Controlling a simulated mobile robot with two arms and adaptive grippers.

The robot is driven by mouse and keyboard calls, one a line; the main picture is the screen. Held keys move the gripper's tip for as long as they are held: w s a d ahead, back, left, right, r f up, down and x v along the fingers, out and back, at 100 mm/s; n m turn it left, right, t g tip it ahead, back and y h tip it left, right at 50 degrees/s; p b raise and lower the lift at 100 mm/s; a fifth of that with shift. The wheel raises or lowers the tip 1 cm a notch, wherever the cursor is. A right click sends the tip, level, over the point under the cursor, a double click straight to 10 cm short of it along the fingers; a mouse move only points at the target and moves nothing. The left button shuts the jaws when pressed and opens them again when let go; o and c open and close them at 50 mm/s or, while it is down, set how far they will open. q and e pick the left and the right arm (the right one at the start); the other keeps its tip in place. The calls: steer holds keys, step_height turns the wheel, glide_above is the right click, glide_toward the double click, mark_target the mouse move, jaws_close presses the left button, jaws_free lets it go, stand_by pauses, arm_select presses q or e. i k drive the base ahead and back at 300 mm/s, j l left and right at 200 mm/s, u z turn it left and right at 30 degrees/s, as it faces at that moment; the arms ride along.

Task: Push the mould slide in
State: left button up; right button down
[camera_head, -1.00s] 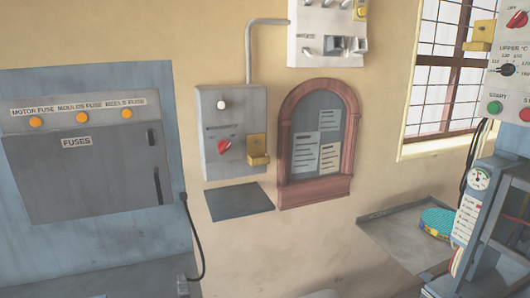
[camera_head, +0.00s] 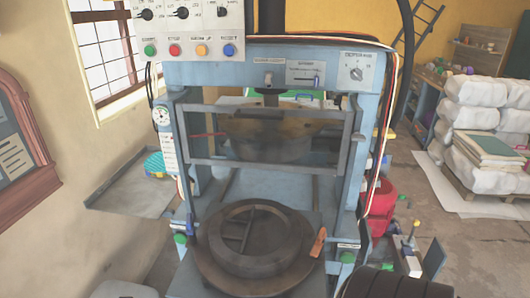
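The blue press (camera_head: 190,140) stands in the middle of the head view. A dark round mould (camera_head: 248,240) with a raised ring and a crossbar lies low at its front, apparently on the mould slide, whose edges I cannot clearly make out. An orange handle (camera_head: 318,242) stands at the mould's right edge. Behind and above the mould is a framed guard (camera_head: 270,168) with a see-through pane, across the press opening. Neither of my grippers shows in the head view, so I cannot see whether either touches the slide.
A control panel with coloured buttons (camera_head: 188,30) hangs at the upper left of the press. A grey side tray (camera_head: 130,195) juts out on the left. A red container (camera_head: 378,205) stands on the right. Wrapped white bales (camera_head: 480,115) are farther right, with open floor before them.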

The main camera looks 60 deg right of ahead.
mark_target(257, 247)
steer(key=z, duration=1.5)
steer(key=k+l, duration=0.15)
steer(key=k, duration=0.3)
